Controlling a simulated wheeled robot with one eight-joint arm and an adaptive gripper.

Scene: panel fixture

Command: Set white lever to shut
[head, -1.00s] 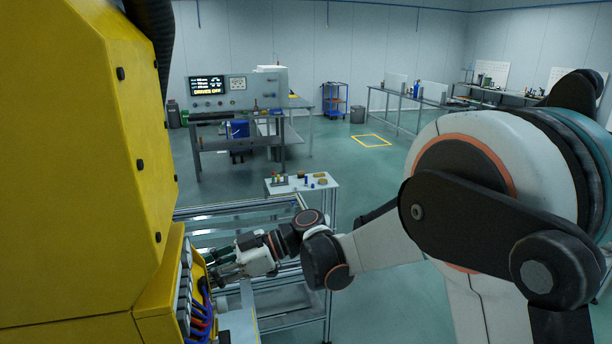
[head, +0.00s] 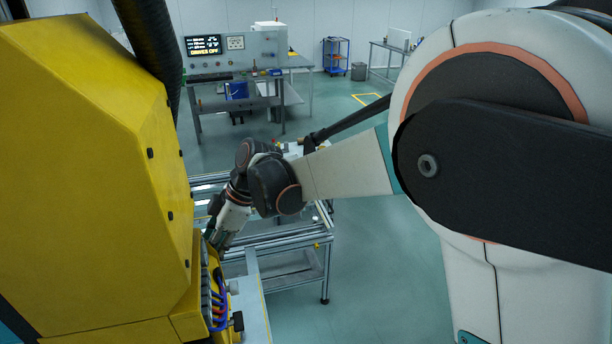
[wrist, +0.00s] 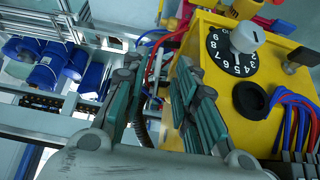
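A pale grey-white knob or handle (wrist: 247,37) stands on a black numbered dial (wrist: 233,52) on the yellow fixture box in the wrist view. I cannot tell whether it is the white lever; no shut marking is readable. My gripper (wrist: 158,70) is open, its two teal-and-grey fingers apart with nothing held between them. The knob is to the right of and beyond the right finger, not touching it. In the head view my gripper (head: 220,234) points down beside the yellow housing; its fingertips are partly hidden and small there.
The large yellow housing (head: 85,170) fills the left of the head view. Red and blue cables (head: 217,303) run along its front. In the wrist view, a black round part (wrist: 250,98) and a black-tipped handle (wrist: 301,58) sit near the dial. Blue rolls (wrist: 42,75) lie left.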

